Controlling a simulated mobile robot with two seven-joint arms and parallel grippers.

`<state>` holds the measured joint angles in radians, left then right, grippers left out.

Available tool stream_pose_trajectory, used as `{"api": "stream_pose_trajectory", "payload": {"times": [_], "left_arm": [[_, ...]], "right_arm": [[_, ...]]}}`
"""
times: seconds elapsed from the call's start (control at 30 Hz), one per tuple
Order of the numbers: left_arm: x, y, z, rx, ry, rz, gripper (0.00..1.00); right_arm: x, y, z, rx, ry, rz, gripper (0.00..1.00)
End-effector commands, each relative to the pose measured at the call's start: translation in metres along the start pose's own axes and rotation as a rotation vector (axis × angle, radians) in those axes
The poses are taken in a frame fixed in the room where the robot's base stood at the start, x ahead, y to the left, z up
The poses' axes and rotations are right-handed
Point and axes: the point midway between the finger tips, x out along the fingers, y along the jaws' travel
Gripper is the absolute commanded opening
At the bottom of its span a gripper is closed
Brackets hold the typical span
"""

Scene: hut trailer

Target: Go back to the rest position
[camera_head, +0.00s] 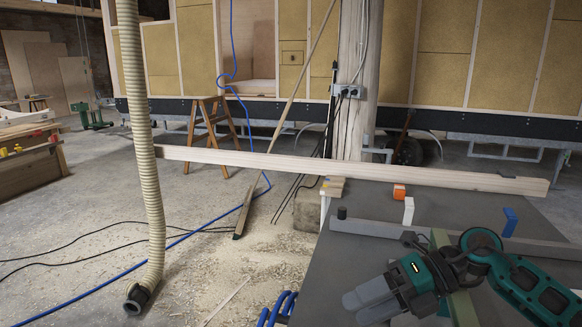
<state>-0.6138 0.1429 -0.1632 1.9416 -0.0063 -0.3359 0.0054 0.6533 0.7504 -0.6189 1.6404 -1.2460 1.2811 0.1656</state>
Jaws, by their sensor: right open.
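My right gripper (354,307) is teal and dark grey and reaches in from the right over the near part of the dark grey table (350,262). Its grey fingers point left and look empty, with a small gap between them. A greenish wooden piece (463,308) lies beneath or beside my right wrist; the wrist hides part of it. My left gripper does not show.
A long wooden beam (330,169) crosses over the table's far side. A grey bar (375,231), an orange block (399,191), a white block (408,210) and a blue block (509,222) are on the table. A ribbed hose (137,130) hangs at left.

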Motion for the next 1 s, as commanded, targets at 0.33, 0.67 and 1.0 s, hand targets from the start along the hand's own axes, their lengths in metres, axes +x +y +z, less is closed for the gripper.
{"api": "stream_pose_trajectory", "payload": {"times": [0.33, 0.67, 1.0], "left_arm": [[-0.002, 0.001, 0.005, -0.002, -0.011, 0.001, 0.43], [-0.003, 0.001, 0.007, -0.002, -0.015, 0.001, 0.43], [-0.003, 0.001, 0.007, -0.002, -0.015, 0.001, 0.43]], "right_arm": [[0.051, 0.029, 0.003, 0.594, -0.498, 0.753, 0.64], [0.053, -0.108, -0.068, 1.558, -1.044, 0.971, 0.64], [0.082, -0.185, -0.194, 2.216, -1.28, 0.84, 0.64]]}}
